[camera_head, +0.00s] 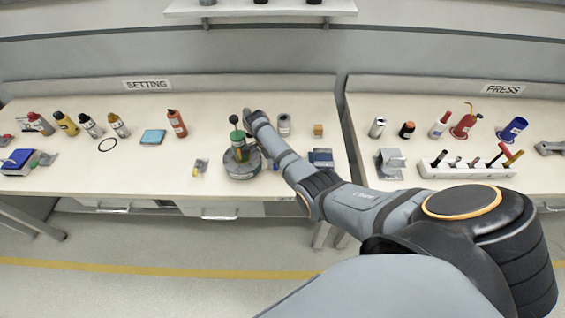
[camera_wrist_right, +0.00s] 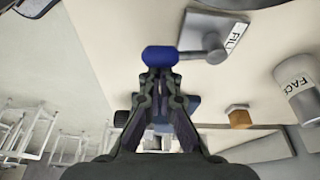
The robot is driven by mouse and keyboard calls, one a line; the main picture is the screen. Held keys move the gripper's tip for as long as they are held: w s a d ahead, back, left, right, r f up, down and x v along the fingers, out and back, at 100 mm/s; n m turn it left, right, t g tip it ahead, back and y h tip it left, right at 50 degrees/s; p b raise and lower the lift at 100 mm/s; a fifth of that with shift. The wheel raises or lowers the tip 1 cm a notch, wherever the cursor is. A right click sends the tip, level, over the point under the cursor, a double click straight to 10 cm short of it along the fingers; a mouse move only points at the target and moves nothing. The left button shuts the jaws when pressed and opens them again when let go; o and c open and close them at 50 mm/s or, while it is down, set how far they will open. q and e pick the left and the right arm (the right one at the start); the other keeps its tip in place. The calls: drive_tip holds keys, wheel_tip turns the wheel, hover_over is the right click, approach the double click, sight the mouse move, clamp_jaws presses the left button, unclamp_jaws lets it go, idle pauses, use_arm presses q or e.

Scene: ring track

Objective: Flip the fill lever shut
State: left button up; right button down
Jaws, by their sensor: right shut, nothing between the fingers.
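The fill lever shows in the right wrist view as a blue knob (camera_wrist_right: 160,56) on a short grey arm, which joins a grey plate marked FILL (camera_wrist_right: 214,34). My right gripper (camera_wrist_right: 160,72) is shut and empty. Its fingertips are right at the blue knob, and I cannot tell whether they touch it. In the head view my right arm reaches over the SETTING bench and largely hides the gripper and the lever. My left gripper is in neither view.
A green-topped device on a round grey base (camera_head: 241,166) stands close left of my right arm. A grey can (camera_head: 284,123), a small wooden cube (camera_head: 318,130) and a blue-and-grey block (camera_head: 321,157) stand to its right. Free bench lies farther left.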

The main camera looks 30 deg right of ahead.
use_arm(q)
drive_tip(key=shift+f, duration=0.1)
use_arm(e)
drive_tip(key=shift+a, duration=0.3)
idle(0.3)
drive_tip(key=d, duration=0.1)
drive_tip(key=s+d, duration=0.2)
drive_tip(key=d, duration=0.1)
drive_tip(key=shift+f+p, duration=0.3)
drive_tip(key=shift+p, duration=0.05)
use_arm(q)
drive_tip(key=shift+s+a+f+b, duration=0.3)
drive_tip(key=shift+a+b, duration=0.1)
drive_tip(key=shift+b, duration=0.3)
use_arm(e)
drive_tip(key=v, duration=1)
drive_tip(key=shift+a, duration=0.2)
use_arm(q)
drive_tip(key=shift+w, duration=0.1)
use_arm(e)
drive_tip(key=shift+w+f, duration=0.1)
